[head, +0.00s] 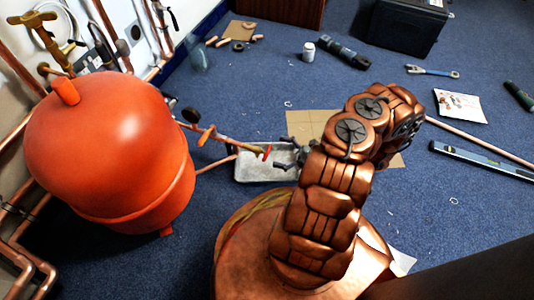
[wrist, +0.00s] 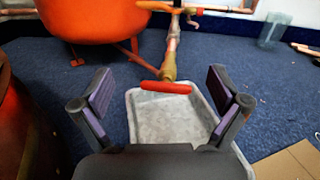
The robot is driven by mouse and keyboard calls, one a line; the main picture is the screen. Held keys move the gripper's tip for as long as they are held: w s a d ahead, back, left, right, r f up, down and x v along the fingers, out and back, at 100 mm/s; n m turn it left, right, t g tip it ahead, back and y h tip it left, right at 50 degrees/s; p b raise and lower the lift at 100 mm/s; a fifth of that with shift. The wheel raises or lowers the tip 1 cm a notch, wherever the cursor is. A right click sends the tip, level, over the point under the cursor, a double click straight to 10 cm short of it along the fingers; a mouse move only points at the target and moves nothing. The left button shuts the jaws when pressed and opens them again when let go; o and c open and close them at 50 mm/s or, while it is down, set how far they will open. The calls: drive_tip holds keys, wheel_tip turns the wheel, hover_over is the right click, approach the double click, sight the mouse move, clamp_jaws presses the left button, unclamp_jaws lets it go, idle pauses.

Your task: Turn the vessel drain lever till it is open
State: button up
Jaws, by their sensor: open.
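The vessel drain lever (wrist: 166,87) is a short red-orange bar on a brass valve (wrist: 168,66) at the end of a thin pipe. In the wrist view it lies crosswise to the pipe. It also shows in the head view as a small red bar (head: 267,152). The orange vessel (head: 108,150) stands to its left. My gripper (wrist: 161,90) is open, with one finger to each side of the lever in the wrist view and nothing held. In the head view my gripper (head: 281,153) is just right of the lever, partly hidden by my arm.
A grey tray (head: 262,174) lies on the floor below the valve. Another orange lever (head: 206,135) sits further up the pipe, nearer the vessel. Copper pipes (head: 20,75) line the wall at left. Cardboard (head: 305,124) lies behind my arm.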

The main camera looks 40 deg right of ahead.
sight(267, 153)
wheel_tip(267, 153, down, 4)
drive_tip(key=s+d+m+t+h, duration=0.1)
drive_tip(key=s+d+m+h, duration=0.1)
drive_tip(key=shift+b+x, duration=2.1)
drive_tip(key=shift+x, duration=1.75)
drive_tip(key=shift+a, duration=0.15)
drive_tip(key=c, duration=1.2)
drive_tip(key=shift+o, duration=0.2)
